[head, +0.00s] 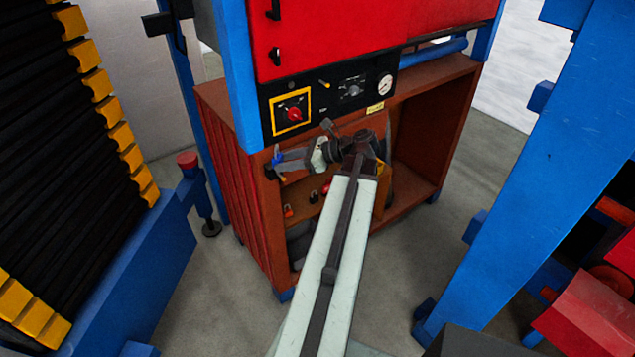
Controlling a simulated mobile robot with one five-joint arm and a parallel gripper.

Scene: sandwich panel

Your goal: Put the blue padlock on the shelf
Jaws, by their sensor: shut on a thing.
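My gripper (280,161) is at the left front of the brown cabinet, at the end of my pale arm. It is shut on the small blue padlock (276,154), which shows at the fingertips. The padlock is held off the shelf, near the cabinet's left front edge; its shape is too small to make out. The shelf (302,208) is inside the cabinet's left compartment, lower in the picture than the gripper. Small orange and red items stand on it. My arm and gripper hide part of the shelf.
A control panel (341,91) with a red knob and a gauge sits above the cabinet opening. The cabinet's right compartment (425,150) looks empty. Blue posts (530,150) stand at the right, and a black and yellow stack (60,150) at the left. Grey floor lies between.

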